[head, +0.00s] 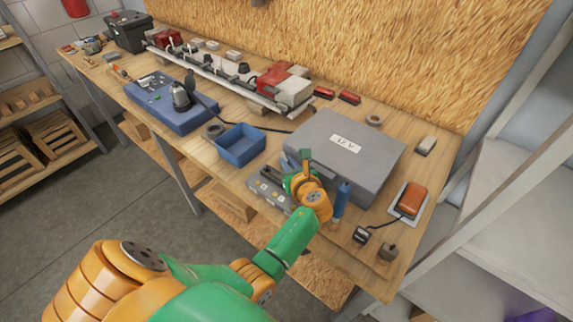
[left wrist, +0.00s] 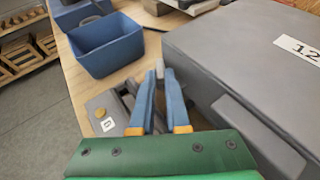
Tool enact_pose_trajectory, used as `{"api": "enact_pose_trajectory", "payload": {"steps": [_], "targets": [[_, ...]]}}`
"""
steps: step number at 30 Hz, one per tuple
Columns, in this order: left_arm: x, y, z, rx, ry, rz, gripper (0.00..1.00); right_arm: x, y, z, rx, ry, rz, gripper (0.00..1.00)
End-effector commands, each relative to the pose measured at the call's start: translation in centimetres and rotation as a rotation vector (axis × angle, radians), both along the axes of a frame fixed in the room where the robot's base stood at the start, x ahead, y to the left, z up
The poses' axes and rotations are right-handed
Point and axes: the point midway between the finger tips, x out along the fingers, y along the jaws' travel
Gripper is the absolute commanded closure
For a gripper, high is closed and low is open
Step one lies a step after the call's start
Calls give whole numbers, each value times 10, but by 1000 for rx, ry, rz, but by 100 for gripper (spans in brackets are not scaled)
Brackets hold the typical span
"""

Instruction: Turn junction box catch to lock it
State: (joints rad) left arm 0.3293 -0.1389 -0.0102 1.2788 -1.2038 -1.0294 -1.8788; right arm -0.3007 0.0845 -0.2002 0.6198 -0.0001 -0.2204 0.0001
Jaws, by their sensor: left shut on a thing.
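The small grey junction box (head: 264,190) lies near the front edge of the bench, in front of a large grey case. In the left wrist view the junction box (left wrist: 100,112) shows a white label and a round brass-coloured part. My left gripper (head: 305,157) is over the right end of the box, beside the case. In the left wrist view its blue fingers (left wrist: 161,72) are close together, shut on the catch, which they mostly hide. I cannot tell the catch's angle. My right gripper is not in view.
The large grey case (head: 347,150) stands close on the right of my left gripper. A blue bin (head: 241,146) is behind the junction box. A blue bottle-like object (head: 342,200) and an orange device (head: 411,198) are to the right. A rail with red blocks runs along the back.

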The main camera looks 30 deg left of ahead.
Motion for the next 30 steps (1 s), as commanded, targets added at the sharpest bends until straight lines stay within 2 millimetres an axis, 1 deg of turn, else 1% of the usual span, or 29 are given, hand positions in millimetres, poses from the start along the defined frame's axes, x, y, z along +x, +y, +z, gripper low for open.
{"api": "enact_pose_trajectory", "payload": {"steps": [1,2,6,11,12,13,20,23,30], "targets": [[2,-1,-5,0,-1,29,100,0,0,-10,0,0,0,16],[2,-1,-4,1,-1,43,100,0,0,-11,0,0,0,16],[1,-1,-1,2,-1,65,100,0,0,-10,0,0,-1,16],[1,-1,-1,2,-1,64,100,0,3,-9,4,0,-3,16],[1,-1,0,2,-1,64,76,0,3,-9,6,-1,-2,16],[1,-1,0,2,-1,64,74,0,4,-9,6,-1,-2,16],[1,-1,0,3,-1,62,74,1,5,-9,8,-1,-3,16],[1,-1,3,3,-1,62,74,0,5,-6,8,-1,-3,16],[2,6,28,3,0,62,74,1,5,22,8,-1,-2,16]]}}
